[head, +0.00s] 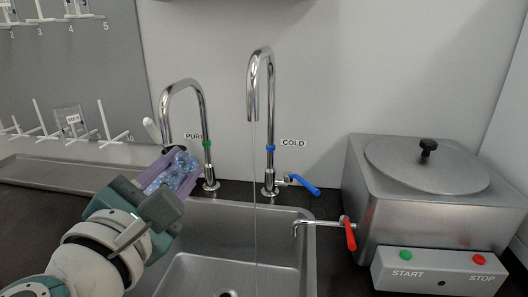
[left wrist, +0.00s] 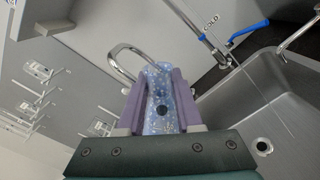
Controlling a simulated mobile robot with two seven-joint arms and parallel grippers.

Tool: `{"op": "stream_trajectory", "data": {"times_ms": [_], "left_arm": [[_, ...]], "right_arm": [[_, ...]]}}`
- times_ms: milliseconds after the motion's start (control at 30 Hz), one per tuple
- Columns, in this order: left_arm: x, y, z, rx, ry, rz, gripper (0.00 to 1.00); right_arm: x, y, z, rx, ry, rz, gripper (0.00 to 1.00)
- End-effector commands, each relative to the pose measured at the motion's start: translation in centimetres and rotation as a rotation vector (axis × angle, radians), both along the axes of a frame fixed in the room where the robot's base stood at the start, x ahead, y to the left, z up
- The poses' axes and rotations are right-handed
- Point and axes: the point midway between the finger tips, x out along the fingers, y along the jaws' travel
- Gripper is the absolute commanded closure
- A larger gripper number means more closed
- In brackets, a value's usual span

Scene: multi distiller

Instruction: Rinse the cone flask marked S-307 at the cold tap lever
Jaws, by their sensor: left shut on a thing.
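My left gripper (head: 168,172) is shut on a clear, bluish glass piece with pale specks, taken to be the cone flask (head: 182,174). The flask also shows between the purple fingers in the left wrist view (left wrist: 160,98); no S-307 marking is readable on it. The gripper is left of the sink, in front of the pure tap. The cold tap (head: 269,120) has a blue band and a blue lever (head: 304,184). A thin stream of water (head: 255,190) falls from its spout into the sink. The flask is left of the stream, apart from it. My right gripper is not in view.
The steel sink (head: 308,235) is open below the taps. The pure tap (head: 206,120) with a green band stands behind my left gripper. A steel bath (head: 365,180) with a red-handled drain tap (head: 350,233) stands right. A pegboard with glassware (head: 73,122) is left.

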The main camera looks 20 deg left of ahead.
Motion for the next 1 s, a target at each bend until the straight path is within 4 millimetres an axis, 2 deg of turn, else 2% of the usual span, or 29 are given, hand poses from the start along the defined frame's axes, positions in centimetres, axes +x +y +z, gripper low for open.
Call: {"op": "stream_trajectory", "data": {"times_ms": [367,1000], "left_arm": [[0.0,0.0,0.3,0.55,0.132,-0.001,1.0],[0.0,0.0,0.3,1.056,0.254,0.001,1.0]], "right_arm": [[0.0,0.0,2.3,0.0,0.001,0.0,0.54],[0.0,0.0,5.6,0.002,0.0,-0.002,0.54]]}}
